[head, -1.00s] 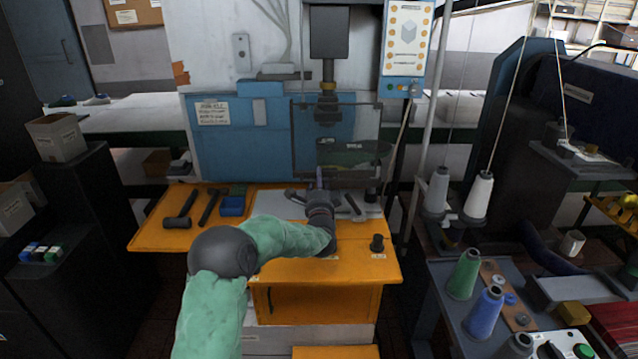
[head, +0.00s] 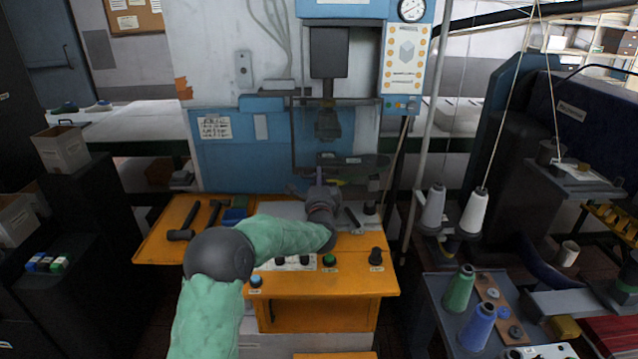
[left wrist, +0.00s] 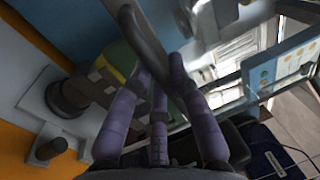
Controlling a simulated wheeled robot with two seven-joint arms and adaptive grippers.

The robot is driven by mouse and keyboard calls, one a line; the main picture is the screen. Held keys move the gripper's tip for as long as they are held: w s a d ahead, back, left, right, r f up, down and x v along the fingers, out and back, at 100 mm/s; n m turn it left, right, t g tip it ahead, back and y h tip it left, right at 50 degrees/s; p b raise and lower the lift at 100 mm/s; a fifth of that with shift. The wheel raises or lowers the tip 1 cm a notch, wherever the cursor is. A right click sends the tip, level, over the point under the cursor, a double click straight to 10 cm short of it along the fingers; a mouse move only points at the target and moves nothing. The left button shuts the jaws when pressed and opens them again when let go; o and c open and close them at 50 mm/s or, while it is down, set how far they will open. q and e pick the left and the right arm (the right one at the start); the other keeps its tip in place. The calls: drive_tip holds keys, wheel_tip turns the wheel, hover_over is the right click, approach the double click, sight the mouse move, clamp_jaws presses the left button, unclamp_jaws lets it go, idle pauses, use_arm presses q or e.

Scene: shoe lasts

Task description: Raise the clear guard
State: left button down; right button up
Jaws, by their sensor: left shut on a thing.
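The clear guard (head: 360,124) is a see-through panel with dark edges in front of the blue press, in the head view. My left gripper (head: 319,184) is at the guard's lower part. In the left wrist view its purple fingers (left wrist: 156,80) are shut on a dark curved bar (left wrist: 148,38), which looks like the guard's handle. My own wrist and the fingers hide much of the grip and the guard's lower edge. My right gripper is not in view.
The orange table (head: 330,284) carries hammers (head: 184,233) at left and a black knob (head: 376,256) at front right. The press ram (head: 328,120) hangs behind the guard. Thread cones (head: 474,212) and a dark machine stand to the right.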

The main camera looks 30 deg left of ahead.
use_arm(q)
wheel_tip(320, 180, up, 12)
drive_tip(key=p, duration=0.8)
drive_tip(key=shift+r, duration=0.25)
drive_tip(key=c, duration=1.2)
unclamp_jaws()
drive_tip(key=shift+s+d+f, duration=0.1)
approach(319, 132)
drive_tip(key=v, duration=0.5)
drive_tip(key=shift+s+d+f, duration=0.2)
drive_tip(key=shift+s, duration=0.1)
